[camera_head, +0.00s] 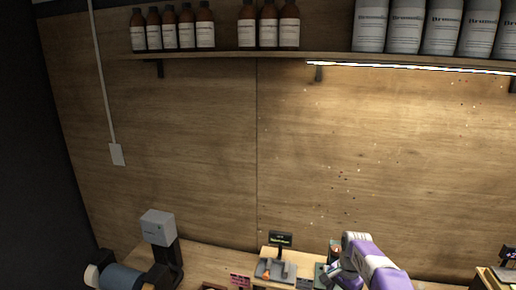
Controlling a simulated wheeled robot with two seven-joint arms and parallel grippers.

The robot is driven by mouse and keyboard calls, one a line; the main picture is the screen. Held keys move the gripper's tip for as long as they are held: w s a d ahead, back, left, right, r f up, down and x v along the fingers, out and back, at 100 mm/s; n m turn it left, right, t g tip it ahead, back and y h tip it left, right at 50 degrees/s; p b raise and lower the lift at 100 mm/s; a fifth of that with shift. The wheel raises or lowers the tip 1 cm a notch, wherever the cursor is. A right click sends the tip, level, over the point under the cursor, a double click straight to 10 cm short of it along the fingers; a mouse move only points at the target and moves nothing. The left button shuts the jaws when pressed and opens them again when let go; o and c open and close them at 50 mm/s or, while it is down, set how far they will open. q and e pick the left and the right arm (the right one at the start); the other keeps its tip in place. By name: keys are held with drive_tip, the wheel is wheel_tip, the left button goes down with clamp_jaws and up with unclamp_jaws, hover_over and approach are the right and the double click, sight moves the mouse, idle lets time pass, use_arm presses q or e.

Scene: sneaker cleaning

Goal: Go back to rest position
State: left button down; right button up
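A purple and white arm of mine, the right one, comes in from the bottom right corner area and bends down at the bottom edge. The end of it, with my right gripper (336,274), is small, dark and partly cut off by the bottom edge. I cannot make out its fingers or whether it holds anything. My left gripper is not in view. No sneaker can be made out.
A work surface (205,262) runs along the bottom edge. A grey-headed device (158,228) and a blue-grey cylinder (122,277) stand at left. A small stand (275,268) with a dark sign (280,239) is at the middle. A wall shelf (230,54) holds brown bottles (187,30) and grey containers (405,25).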

drive_tip(key=s+a+f+n+y, duration=0.1)
drive_tip(key=s+a+f+n, duration=0.1)
drive_tip(key=s+f, duration=0.35)
drive_tip(key=s+a+f+n, duration=0.1)
drive_tip(key=s+a+f, duration=0.2)
drive_tip(key=f, duration=0.6)
drive_tip(key=s+a+f+n+y, duration=0.1)
drive_tip(key=s+a+f+n, duration=0.1)
drive_tip(key=s+f, duration=0.35)
drive_tip(key=s+a+f+n, duration=0.1)
drive_tip(key=s+a+f, duration=0.15)
drive_tip(key=s, duration=0.35)
drive_tip(key=s+a+f+n+y, duration=0.1)
drive_tip(key=s+a, duration=0.2)
drive_tip(key=s, duration=0.3)
drive_tip(key=s+a+f+n, duration=0.1)
drive_tip(key=s+a+f, duration=0.15)
drive_tip(key=s, duration=0.35)
use_arm(q)
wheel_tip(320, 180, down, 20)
drive_tip(key=b, duration=1.9)
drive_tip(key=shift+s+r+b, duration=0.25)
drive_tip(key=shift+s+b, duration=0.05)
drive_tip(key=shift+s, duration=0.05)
use_arm(e)
wheel_tip(320, 180, down, 19)
drive_tip(key=shift+w+a+t, duration=0.3)
